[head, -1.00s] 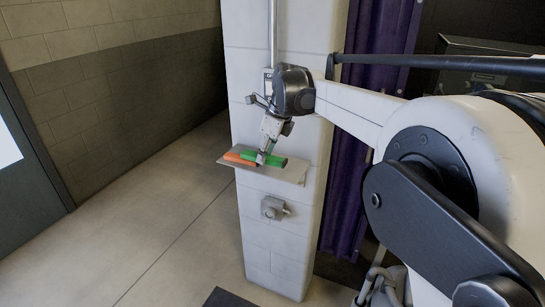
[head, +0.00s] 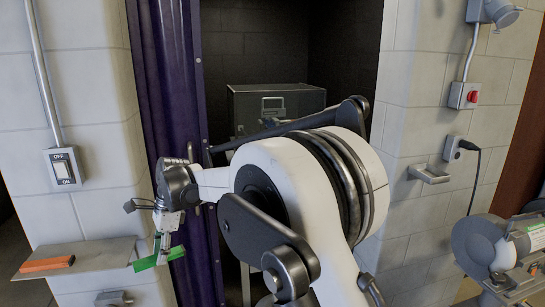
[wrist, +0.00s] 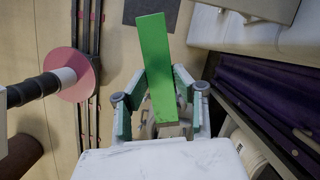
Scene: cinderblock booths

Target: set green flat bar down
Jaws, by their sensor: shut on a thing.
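The green flat bar (head: 158,258) is in my gripper (head: 162,243), beside the right end of the small wall shelf (head: 105,252) in the head view. In the wrist view the green bar (wrist: 156,65) sticks out beyond my gripper (wrist: 156,105), whose green-padded fingers stand on either side of it. The bar appears clear of the shelf, though its left end is close to the shelf's edge. The shelf holds an orange bar (head: 47,264) at its left end.
A purple curtain (head: 165,80) hangs right behind my gripper. A grey metal box (head: 275,105) stands in the dark booth. A light switch (head: 64,168) is above the shelf. A bench grinder (head: 490,240) stands at the far right. The shelf's middle is bare.

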